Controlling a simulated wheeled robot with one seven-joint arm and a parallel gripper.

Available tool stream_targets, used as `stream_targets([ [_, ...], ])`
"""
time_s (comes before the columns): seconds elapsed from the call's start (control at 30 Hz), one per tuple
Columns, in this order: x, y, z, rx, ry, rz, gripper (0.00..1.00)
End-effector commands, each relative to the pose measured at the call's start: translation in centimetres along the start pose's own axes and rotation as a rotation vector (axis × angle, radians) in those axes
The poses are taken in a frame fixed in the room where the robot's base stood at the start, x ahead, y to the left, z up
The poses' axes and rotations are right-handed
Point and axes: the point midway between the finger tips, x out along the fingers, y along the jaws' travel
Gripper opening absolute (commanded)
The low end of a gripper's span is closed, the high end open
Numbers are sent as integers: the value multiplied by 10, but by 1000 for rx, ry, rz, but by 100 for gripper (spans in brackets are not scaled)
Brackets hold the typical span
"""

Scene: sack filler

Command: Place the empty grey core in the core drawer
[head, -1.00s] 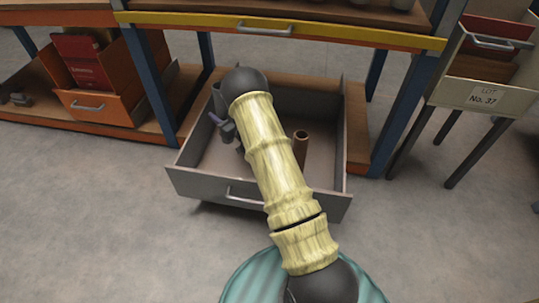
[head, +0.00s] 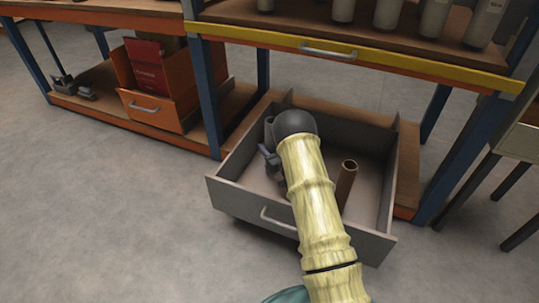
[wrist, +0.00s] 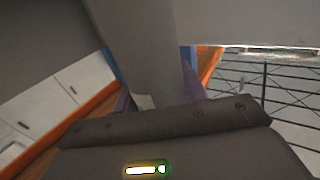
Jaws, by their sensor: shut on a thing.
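The grey core (head: 268,127) is a plain grey tube, partly hidden behind my dark wrist in the head view. My gripper (head: 267,153) has purple fingers and is shut on it. In the wrist view the grey core (wrist: 150,45) runs upright between the purple fingers (wrist: 191,78). The core drawer is the open grey drawer (head: 300,222) low under the rack. My gripper and the core show over its left part. Whether the core touches the drawer floor cannot be told. A brown core (head: 347,182) stands upright inside the drawer, right of my arm.
An orange drawer (head: 160,110) with a red box stands left on the lower shelf. A yellow-edged shelf (head: 400,66) with several grey tubes is above. A blue post (head: 206,100) rises beside the drawer's left. Floor in front is clear.

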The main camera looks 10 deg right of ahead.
Motion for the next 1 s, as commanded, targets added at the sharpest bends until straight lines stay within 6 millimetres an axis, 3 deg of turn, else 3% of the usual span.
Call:
stream_targets([
  [0.03,0,0,12,0,-2,-1,20],
  [0.2,0,0,33,0,-2,-1,20],
  [0.67,0,0,36,0,-1,0,20],
  [0.7,0,0,36,0,-1,0,48],
  [0.77,0,0,36,0,-1,0,60],
  [0.8,0,0,36,0,-1,0,64],
  [1.0,0,0,36,0,-1,0,64],
])
